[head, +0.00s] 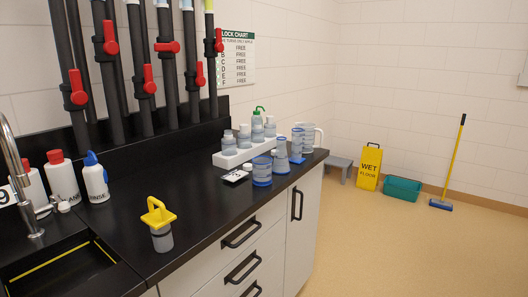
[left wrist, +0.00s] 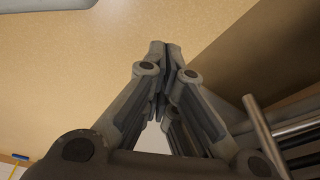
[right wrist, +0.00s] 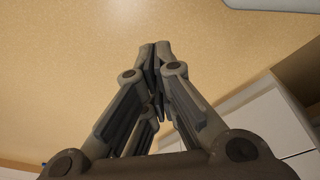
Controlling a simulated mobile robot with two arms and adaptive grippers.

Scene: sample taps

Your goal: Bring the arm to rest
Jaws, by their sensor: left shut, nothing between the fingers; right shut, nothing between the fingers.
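My left gripper (left wrist: 167,55) is shut and empty in the left wrist view, with the tan floor beyond its fingertips. My right gripper (right wrist: 154,55) is shut and empty in the right wrist view, also over the tan floor. Neither gripper nor arm shows in the head view. Neither gripper touches anything that I can see.
The black counter (head: 190,210) carries a yellow-topped sample bottle (head: 161,238), a white rack (head: 232,158) of bottles, blue-marked containers and wash bottles. Pipes with red valve handles (head: 110,38) stand behind. Beyond are a wet floor sign (head: 369,167), a teal bin (head: 402,189) and open floor.

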